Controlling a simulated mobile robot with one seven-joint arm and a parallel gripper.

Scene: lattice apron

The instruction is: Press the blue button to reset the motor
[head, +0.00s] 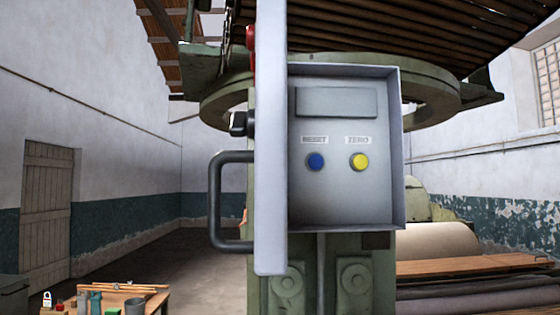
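The blue button (316,162) sits on a grey panel inside a shallow metal control box (345,205), under a label reading RESET. A yellow button (359,162) is to its right, under a label reading ZERO. Nothing covers the buttons. My gripper is not in this view.
The box is mounted on a large green machine (357,290) with a round frame and slats above. A small wooden table (75,306) with tools and cups is at lower left. Rollers (485,285) and a plank are at lower right. Open floor (205,245) lies left of the machine.

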